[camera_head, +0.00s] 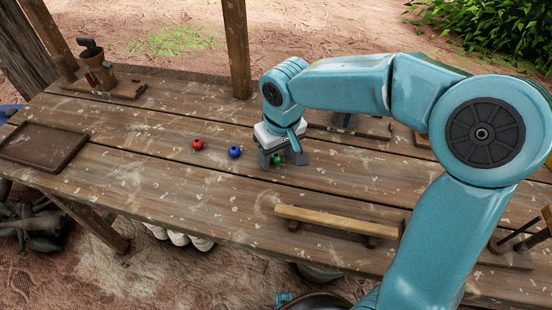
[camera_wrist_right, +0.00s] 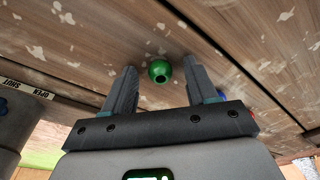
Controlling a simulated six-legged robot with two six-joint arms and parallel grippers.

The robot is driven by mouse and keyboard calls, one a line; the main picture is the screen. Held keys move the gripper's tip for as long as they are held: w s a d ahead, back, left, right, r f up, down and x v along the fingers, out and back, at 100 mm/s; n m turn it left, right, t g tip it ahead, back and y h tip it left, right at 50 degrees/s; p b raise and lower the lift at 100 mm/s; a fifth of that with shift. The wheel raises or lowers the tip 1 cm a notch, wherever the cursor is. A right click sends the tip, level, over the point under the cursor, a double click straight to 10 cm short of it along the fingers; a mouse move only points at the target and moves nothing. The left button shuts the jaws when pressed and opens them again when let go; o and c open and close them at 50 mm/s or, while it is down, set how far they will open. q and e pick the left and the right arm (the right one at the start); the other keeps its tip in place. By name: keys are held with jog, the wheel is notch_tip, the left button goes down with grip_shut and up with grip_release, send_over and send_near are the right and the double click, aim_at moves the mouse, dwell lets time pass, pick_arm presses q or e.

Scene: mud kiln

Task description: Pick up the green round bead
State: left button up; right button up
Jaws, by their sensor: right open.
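The green round bead (camera_head: 276,158) rests on the wooden table, partly hidden by my right gripper in the head view. In the right wrist view the green bead (camera_wrist_right: 160,71) lies between the two finger tips, its dark hole facing the camera. My right gripper (camera_head: 283,160) points down over the bead with its fingers apart. In the wrist view the right gripper (camera_wrist_right: 160,72) is open, with a gap visible between the bead and each finger. My left gripper is not in view.
A blue bead (camera_head: 234,152) and a red bead (camera_head: 198,144) lie left of the gripper on the table (camera_head: 150,190). A wooden bar (camera_head: 335,220) stands near the front edge. A shallow tray (camera_head: 42,145) is at the far left. A pot with tools (camera_head: 99,75) stands at back left.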

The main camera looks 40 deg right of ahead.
grip_shut()
jog(key=shift+r, duration=0.1)
